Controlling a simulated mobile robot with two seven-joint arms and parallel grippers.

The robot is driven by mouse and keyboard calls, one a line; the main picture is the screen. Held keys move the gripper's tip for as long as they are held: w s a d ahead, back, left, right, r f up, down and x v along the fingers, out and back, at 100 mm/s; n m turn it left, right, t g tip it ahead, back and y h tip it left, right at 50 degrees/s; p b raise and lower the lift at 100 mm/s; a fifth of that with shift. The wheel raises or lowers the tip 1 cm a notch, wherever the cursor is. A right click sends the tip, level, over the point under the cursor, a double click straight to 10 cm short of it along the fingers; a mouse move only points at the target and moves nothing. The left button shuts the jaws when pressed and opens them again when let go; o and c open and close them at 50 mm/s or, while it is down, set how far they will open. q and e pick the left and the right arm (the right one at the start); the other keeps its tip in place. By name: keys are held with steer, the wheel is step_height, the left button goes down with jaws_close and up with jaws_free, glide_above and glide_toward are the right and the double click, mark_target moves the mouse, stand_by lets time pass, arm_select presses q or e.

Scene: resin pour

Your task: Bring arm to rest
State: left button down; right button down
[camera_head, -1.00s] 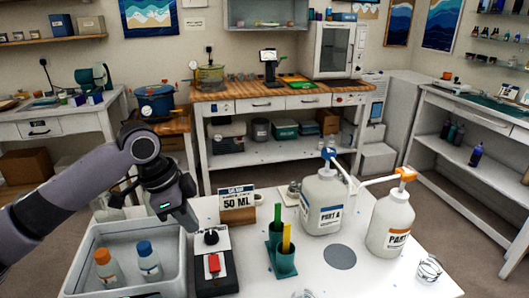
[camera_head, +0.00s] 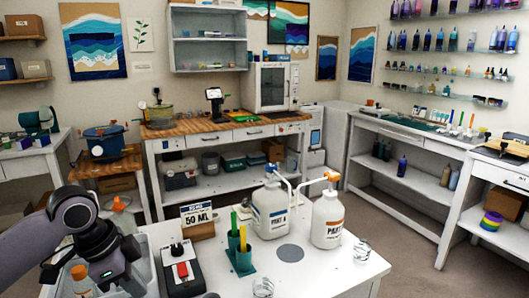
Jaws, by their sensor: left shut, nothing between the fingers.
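My left arm comes in from the left. Its dark gripper (camera_head: 134,284) points downward over the grey tray (camera_head: 146,247) at the table's left end. The fingers are shut with nothing seen between them, and the gripper hides much of the tray. An orange-capped bottle (camera_head: 80,277) shows in the tray beside my wrist. My right gripper is out of view.
The white table holds a switch box (camera_head: 181,268), a 50 ML sign (camera_head: 197,218), a green cup holder (camera_head: 240,257), the PART A jug (camera_head: 270,212), another orange-topped jug (camera_head: 327,220) and a clear cup (camera_head: 262,287). The table's right front is mostly clear.

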arm_select(q)
steer(key=s+d+f+n+t+h, duration=0.1)
steer(key=s+d+f+n, duration=0.2)
steer(key=s+d+f, duration=0.75)
steer(key=s+a+f+n+y, duration=0.25)
steer(key=s+a+n, duration=0.2)
steer(key=s, duration=0.25)
steer(key=s+a+f+n+y, duration=0.1)
steer(key=s+a+f+n, duration=0.35)
steer(key=s, duration=0.25)
steer(key=w+d+f+m+t+h, duration=0.1)
steer(key=w+d+f+t+h, duration=0.1)
steer(key=w+f+t, duration=0.4)
steer(key=shift+d+f+t, duration=0.15)
steer(key=shift+f+t, duration=0.55)
steer(key=shift+f, duration=0.45)
steer(key=shift+w, duration=0.15)
